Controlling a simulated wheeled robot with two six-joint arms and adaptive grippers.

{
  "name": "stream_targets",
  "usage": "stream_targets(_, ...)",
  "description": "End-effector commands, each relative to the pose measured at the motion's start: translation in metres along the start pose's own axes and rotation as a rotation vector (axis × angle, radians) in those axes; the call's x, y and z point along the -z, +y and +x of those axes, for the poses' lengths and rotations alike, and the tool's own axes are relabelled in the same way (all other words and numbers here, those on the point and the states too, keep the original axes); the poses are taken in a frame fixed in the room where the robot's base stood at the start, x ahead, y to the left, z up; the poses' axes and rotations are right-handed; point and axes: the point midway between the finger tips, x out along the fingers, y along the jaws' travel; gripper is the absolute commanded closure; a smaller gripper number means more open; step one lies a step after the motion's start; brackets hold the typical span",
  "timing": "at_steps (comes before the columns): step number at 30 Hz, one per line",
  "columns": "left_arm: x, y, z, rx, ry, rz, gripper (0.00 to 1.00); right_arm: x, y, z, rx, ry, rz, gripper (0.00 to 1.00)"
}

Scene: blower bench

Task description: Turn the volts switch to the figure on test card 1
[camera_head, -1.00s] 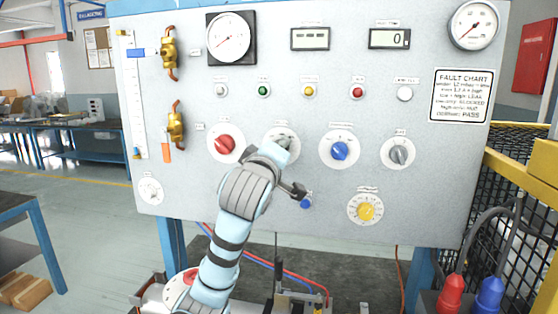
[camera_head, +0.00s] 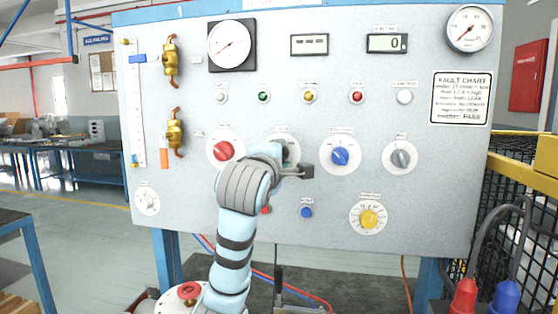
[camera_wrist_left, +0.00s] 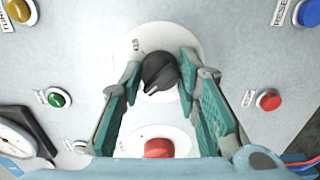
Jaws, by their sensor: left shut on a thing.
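A dark knob (camera_wrist_left: 160,72) on a round white dial (camera_wrist_left: 193,45) sits between the fingers of my left gripper (camera_wrist_left: 159,66) in the left wrist view. The gripper is shut on this knob. A pale mark on the knob points down and left there. In the head view my left gripper (camera_head: 292,160) is at the panel, covering most of that dial (camera_head: 283,134), between the red knob and the blue knob. I cannot make out a test card 1. My right gripper is not in view.
A red knob (camera_head: 223,151) is left of the gripper and a blue knob (camera_head: 340,156) right of it. A grey knob (camera_head: 400,158) and a yellow knob (camera_head: 369,218) are further right. A blue button (camera_head: 307,212) is just below. A fault chart (camera_head: 461,97) is on the panel.

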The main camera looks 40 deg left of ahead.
Motion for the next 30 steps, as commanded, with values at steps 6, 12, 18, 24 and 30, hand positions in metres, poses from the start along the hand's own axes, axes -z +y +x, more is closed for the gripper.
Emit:
stream_targets(6, 0.000, -0.002, 0.000, 0.005, 0.000, -0.004, 0.98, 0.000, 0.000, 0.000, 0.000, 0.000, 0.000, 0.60)
stream_targets(12, 0.000, -0.001, 0.000, 0.005, 0.000, -0.003, 0.64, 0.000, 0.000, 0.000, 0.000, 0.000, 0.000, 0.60)
stream_targets(18, 0.000, -0.001, 0.000, 0.003, 0.000, -0.003, 0.50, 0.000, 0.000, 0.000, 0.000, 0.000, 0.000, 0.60)
stream_targets(24, 0.000, 0.000, -0.002, 0.001, 0.000, -0.003, 0.50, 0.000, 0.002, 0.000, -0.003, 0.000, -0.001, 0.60)
stream_targets(30, 0.000, 0.001, -0.035, -0.003, -0.001, -0.003, 0.50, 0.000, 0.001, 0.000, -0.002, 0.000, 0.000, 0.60)
